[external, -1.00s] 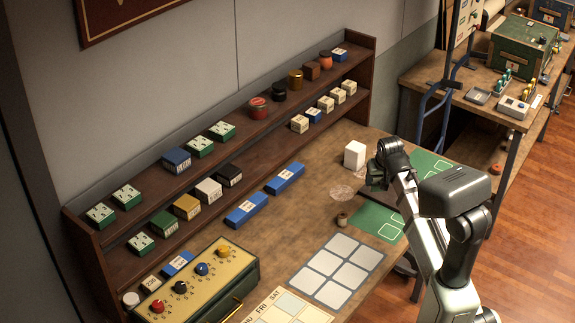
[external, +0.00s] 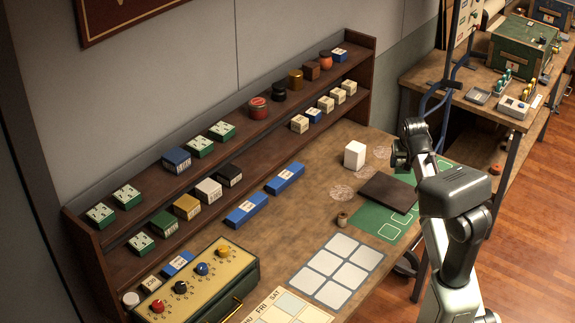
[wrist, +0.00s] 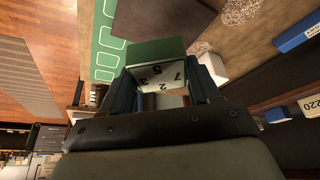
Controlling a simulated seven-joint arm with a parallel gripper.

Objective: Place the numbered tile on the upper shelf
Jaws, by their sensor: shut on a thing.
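The numbered tile (wrist: 158,74) is a green and white block with digits on its pale face. It shows in the wrist view between the two fingers of my gripper (wrist: 163,92), which is shut on it. In the external view my gripper (external: 399,157) is raised over the right part of the bench, just right of a white block; the tile cannot be made out there. The upper shelf (external: 240,121) runs along the wall at the left and back, well away from my gripper. It carries green, blue, red, black, brown and orange items with gaps between them.
The white block (external: 355,154) stands on the bench. The lower shelf (external: 268,153) holds several blocks. A dial box (external: 198,280) stands at front left.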

